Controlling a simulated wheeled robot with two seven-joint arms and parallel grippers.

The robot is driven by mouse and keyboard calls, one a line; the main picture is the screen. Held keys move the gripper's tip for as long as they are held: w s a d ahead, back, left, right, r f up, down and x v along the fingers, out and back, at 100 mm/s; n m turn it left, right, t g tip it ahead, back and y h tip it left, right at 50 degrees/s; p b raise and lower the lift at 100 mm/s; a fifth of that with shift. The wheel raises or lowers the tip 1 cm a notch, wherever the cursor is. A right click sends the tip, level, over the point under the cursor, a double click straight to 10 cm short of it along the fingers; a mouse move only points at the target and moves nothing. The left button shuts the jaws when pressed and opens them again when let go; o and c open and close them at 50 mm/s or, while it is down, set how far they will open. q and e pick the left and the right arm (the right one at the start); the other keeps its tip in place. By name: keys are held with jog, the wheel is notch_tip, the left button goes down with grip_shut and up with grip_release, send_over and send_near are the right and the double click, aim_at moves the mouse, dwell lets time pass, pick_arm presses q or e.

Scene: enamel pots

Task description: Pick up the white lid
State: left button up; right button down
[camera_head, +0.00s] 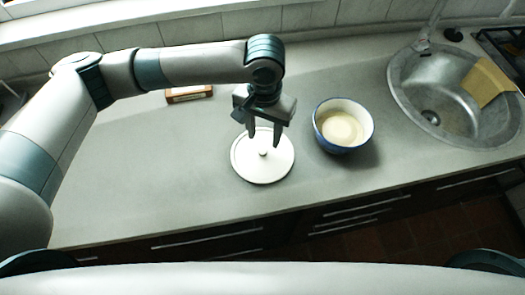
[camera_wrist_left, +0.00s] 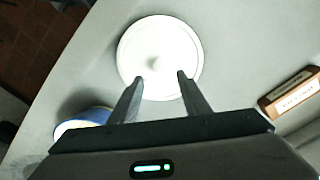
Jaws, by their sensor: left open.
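The round white lid (camera_head: 262,168) lies flat on the grey counter, with a small knob at its centre. It also shows in the left wrist view (camera_wrist_left: 160,42), with the knob low in its middle. My left gripper (camera_head: 263,140) is over the lid, pointing down. Its two fingers are apart with nothing between them, and in the left wrist view the fingertips (camera_wrist_left: 160,77) appear on either side of and just short of the knob. How high the fingertips are above the lid is hard to tell. My right gripper is not in view.
A blue and white enamel bowl (camera_head: 343,125) stands close to the right of the lid. A small brown box (camera_head: 189,93) lies at the back left. A metal sink (camera_head: 455,119) with a yellow cloth (camera_head: 487,82) is at the right. The counter (camera_head: 130,180) left of the lid is clear.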

aim_at(263, 149)
pick_arm(q)
jog(key=shift+f, duration=0.15)
jog(key=shift+s+a+f+p, duration=0.1)
jog(key=shift+s+f+p, duration=0.05)
jog(key=shift+f+p, duration=0.2)
notch_tip(263, 149, down, 3)
jog(key=shift+s+p, duration=0.15)
jog(key=shift+p, duration=0.55)
jog(key=shift+f, duration=0.65)
grip_shut()
